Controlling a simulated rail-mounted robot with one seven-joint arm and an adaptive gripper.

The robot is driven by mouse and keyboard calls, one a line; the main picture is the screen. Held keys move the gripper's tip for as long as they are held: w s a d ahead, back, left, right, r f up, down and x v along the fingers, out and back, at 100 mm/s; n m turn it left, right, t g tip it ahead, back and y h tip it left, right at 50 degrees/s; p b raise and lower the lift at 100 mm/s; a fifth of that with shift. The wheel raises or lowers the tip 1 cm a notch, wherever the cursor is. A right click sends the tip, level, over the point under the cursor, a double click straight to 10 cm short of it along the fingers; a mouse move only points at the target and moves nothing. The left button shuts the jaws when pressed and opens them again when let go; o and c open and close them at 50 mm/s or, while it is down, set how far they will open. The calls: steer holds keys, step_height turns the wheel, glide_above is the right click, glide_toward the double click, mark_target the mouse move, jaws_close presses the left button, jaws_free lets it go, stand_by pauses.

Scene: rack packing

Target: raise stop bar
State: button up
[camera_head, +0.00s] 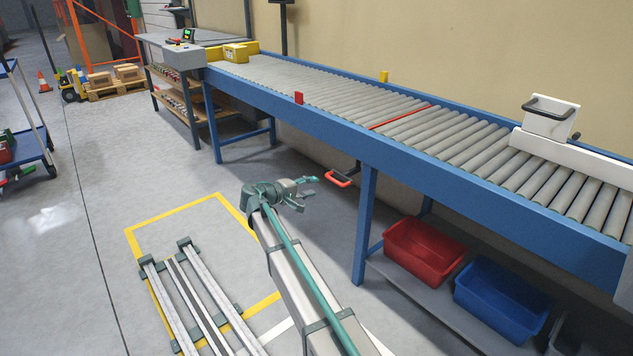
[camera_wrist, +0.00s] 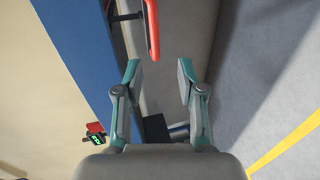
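The stop bar (camera_head: 400,117) is a thin red strip across the conveyor rollers. It appears to lie about level with them. A red loop handle (camera_head: 340,179) on a dark arm hangs below the conveyor's near side. The handle also shows at the top of the wrist view (camera_wrist: 152,32), beyond my fingertips. My gripper (camera_head: 312,186) is just left of the handle in the head view and apart from it. In the wrist view my gripper (camera_wrist: 160,77) is open, with nothing between its fingers. Whether the handle links to the bar is hidden.
The blue conveyor side rail (camera_head: 330,131) runs above the handle, with a blue leg (camera_head: 365,225) close by. A red bin (camera_head: 424,252) and a blue bin (camera_head: 501,298) sit on the lower shelf. A white handled box (camera_head: 549,120) stands at the right.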

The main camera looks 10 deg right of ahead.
mark_target(333, 181)
steer(key=b+x, duration=0.1)
steer(key=x, duration=0.2)
steer(key=b+x, duration=0.1)
steer(key=x, duration=0.3)
steer(key=r+b+x, duration=0.1)
steer(key=x, duration=0.3)
steer(key=shift+s+d+b, duration=0.25)
steer(key=shift+b, duration=0.05)
jaws_close()
